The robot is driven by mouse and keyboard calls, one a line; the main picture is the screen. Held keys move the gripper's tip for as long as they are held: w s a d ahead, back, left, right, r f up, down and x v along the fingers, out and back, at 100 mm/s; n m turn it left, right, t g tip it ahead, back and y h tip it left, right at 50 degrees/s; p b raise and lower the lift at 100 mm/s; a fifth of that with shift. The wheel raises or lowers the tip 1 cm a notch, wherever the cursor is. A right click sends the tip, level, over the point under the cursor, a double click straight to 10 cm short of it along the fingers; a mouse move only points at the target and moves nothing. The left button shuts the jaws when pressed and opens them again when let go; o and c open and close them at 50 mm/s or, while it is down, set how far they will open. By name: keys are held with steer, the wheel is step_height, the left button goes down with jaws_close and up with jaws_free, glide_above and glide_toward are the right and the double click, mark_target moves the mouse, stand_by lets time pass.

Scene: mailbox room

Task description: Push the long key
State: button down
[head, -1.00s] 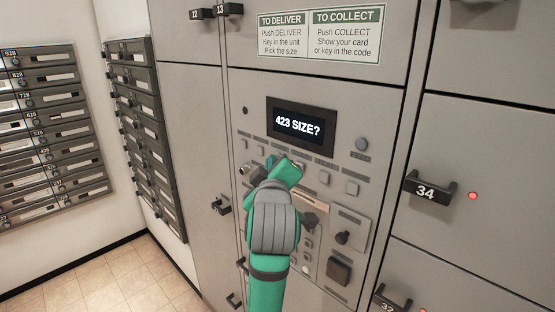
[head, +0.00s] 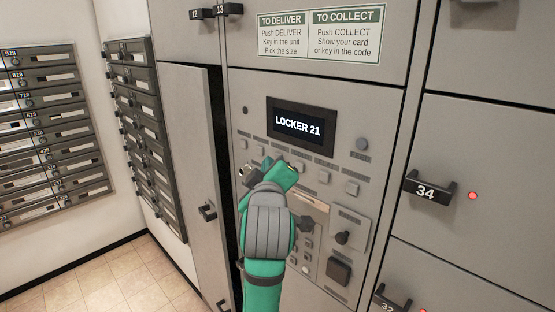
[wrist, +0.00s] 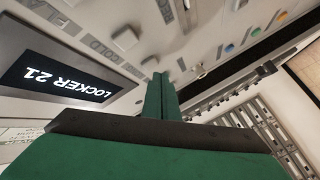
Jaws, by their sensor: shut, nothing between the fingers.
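My gripper (head: 281,166) is shut and empty, in front of the row of square keys under the display. In the wrist view its fingertips (wrist: 160,78) are close to the panel among the keys and small label plates. I cannot tell whether they touch a key.
A tall locker door (head: 190,170) left of the panel stands ajar, with a dark gap at its right edge. Locker 34's handle (head: 430,188) sticks out at right. Mailboxes (head: 45,130) line the left wall. Tiled floor (head: 115,285) is clear at lower left.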

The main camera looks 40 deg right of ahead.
steer(key=shift+a, duration=0.2)
steer(key=a, duration=0.4)
steer(key=shift+s+a, duration=0.2)
steer(key=shift+a, duration=0.2)
